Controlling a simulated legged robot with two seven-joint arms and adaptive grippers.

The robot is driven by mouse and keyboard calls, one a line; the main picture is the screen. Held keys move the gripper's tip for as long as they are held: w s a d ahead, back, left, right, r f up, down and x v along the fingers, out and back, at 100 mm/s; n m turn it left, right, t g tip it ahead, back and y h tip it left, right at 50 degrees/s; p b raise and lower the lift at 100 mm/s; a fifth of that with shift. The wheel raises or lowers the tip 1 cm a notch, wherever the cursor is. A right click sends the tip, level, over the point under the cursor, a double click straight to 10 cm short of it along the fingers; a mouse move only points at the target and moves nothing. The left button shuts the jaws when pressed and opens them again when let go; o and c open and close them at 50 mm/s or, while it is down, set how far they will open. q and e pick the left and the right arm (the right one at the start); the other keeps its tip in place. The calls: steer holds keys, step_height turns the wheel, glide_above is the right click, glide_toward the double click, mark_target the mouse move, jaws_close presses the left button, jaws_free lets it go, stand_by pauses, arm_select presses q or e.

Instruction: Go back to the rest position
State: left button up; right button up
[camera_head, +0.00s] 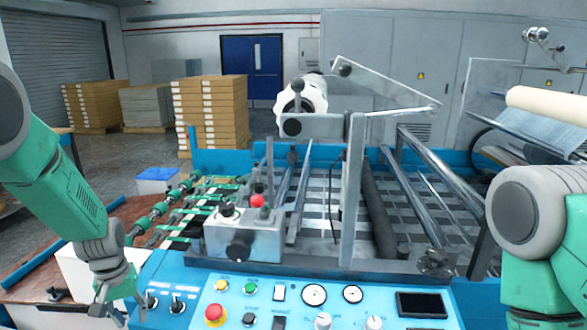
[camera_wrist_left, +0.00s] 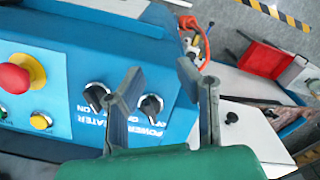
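My left gripper (camera_head: 119,308) hangs fingers-down at the left end of the blue control panel (camera_head: 262,290). In the left wrist view its two grey fingers (camera_wrist_left: 160,75) are spread apart with nothing held between them. A black and white rotary switch (camera_wrist_left: 150,107) appears between and beyond the fingers, and a second rotary switch (camera_wrist_left: 97,96) lies to the left of them. I cannot tell that either finger touches a switch. My right arm is bent at the right edge of the head view; its gripper is out of the picture.
The laminating machine's rollers and metal frame (camera_head: 352,190) fill the middle. A red emergency button (camera_head: 214,312) stands on the panel. A grey switch box (camera_head: 243,236) with a red knob rises behind it. A white film roll (camera_head: 548,104) is at right; stacked boards (camera_head: 212,112) stand behind.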

arm_select(q)
steer(key=s+d+f+m, duration=0.1)
steer(key=s+d+f, duration=0.1)
steer(key=s+f, duration=0.85)
steer(key=s+d+f+m, duration=0.1)
steer(key=s+d+m, duration=0.15)
steer(key=s, duration=1.05)
steer(key=s+d+f+m, duration=0.1)
steer(key=s+d, duration=0.3)
steer(key=s, duration=0.8)
steer(key=w+d+f+b, duration=0.1)
steer(key=w+f+b, duration=0.2)
steer(key=f+b, duration=1.1)
steer(key=shift+f+m+b, duration=0.3)
steer(key=shift+m+b, duration=0.05)
steer(key=shift+d+r, duration=0.1)
steer(key=shift+w, duration=0.15)
